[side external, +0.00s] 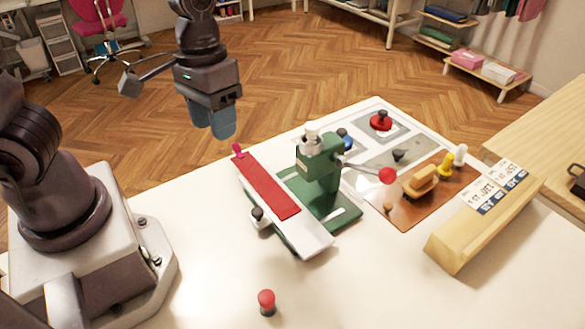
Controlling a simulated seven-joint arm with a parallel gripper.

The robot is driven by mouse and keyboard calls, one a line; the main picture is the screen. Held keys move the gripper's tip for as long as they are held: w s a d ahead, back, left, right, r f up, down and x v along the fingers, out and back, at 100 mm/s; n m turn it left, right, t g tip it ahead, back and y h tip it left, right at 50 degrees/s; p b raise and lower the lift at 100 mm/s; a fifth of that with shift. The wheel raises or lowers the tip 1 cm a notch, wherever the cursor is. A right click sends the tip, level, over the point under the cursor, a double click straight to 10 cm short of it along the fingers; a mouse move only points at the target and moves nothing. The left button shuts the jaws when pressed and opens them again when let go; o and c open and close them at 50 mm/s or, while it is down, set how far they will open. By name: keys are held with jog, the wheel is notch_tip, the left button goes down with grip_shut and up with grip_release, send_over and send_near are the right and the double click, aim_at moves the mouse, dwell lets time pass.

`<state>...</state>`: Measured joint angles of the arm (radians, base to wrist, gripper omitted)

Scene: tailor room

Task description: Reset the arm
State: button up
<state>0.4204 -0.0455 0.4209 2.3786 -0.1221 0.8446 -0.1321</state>
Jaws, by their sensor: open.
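My gripper (222,133) hangs in the upper left of the side view, with its blue fingers pointing down, near the table's far left edge and above the level of the table (190,230). It is open, and I see nothing between its fingers. The two fingers overlap from this angle, so the gap between them is hidden. It is apart from everything on the table.
A green press (318,170) with a red-knobbed lever stands mid-table beside a red strip (265,185). A red-topped peg (266,302) stands at the front. A brown board (408,210) and a wooden block (480,230) lie to the right. The left tabletop is clear.

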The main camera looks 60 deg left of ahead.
jog(key=s+a+r+m+t, duration=0.1)
jog(key=s+r+t, duration=0.1)
jog(key=r, duration=0.4)
jog(key=s+r+m+t+y, duration=0.1)
jog(key=s+r+t, duration=0.1)
jog(key=r+t, duration=0.2)
jog(key=shift+s+a+r, duration=0.35)
jog(key=shift+s+r, duration=0.05)
jog(key=shift+r, duration=0.5)
